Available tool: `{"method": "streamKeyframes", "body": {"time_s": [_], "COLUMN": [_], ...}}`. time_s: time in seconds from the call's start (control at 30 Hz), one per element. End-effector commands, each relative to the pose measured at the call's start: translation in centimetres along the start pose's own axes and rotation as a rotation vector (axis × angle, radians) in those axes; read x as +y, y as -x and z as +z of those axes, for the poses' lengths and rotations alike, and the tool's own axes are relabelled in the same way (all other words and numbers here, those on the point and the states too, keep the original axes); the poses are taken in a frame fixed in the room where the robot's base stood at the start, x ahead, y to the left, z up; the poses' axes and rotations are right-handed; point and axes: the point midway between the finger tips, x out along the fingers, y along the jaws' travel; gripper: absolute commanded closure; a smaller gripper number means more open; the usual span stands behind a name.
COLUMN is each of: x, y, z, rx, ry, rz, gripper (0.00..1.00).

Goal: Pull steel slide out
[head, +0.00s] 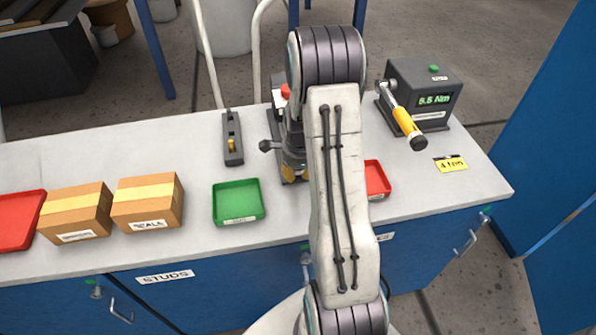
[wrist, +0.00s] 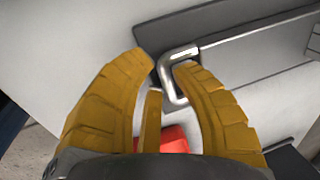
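In the wrist view a bent bright steel handle (wrist: 168,82) stands out from a long grey steel bar (wrist: 245,47), which looks like the slide. A gap shows at the left fingertip. In the head view my arm hides most of the gripper and the slide; only a bit of yellow (head: 288,173) shows beside the arm.
A red part (wrist: 174,139) lies below the fingers in the wrist view. On the bench are a green tray (head: 238,203), a red tray (head: 377,180), cardboard boxes (head: 148,201), a dark slotted block (head: 232,138) and a torque tester (head: 421,92). The bench's left back is clear.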

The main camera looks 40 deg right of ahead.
Motion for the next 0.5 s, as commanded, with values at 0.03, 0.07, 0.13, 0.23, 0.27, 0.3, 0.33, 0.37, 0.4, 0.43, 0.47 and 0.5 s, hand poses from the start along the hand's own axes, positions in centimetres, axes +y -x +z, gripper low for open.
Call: {"method": "streamKeyframes", "body": {"time_s": [0.03,0.07,0.13,0.23,0.27,0.3,0.33,0.37,0.4,0.43,0.47,0.5], "x": [0.0,0.0,0.0,0.0,0.01,0.02,0.02,0.03,0.05,0.06,0.07,0.1], "y": [0.01,0.01,0.01,0.01,0.01,0.0,0.0,-0.01,-0.02,-0.03,-0.04,-0.06], "z": [0.0,0.0,0.0,0.0,0.0,0.0,0.0,0.0,0.0,0.0,0.0,-0.01], "rx": [0.0,0.0,0.0,0.0,0.0,0.0,0.0,0.0,0.0,0.0,0.0,0.0], "ry": [0.0,0.0,0.0,0.0,0.0,0.0,0.0,0.0,0.0,0.0,0.0,0.0], "rz": [0.0,0.0,0.0,0.0,0.0,0.0,0.001,0.001,0.001,0.002,0.002,0.003], "gripper": [0.83,0.86,0.92,1.0,1.0,1.0,1.0,1.0,1.0,1.0,1.0,1.0]}}
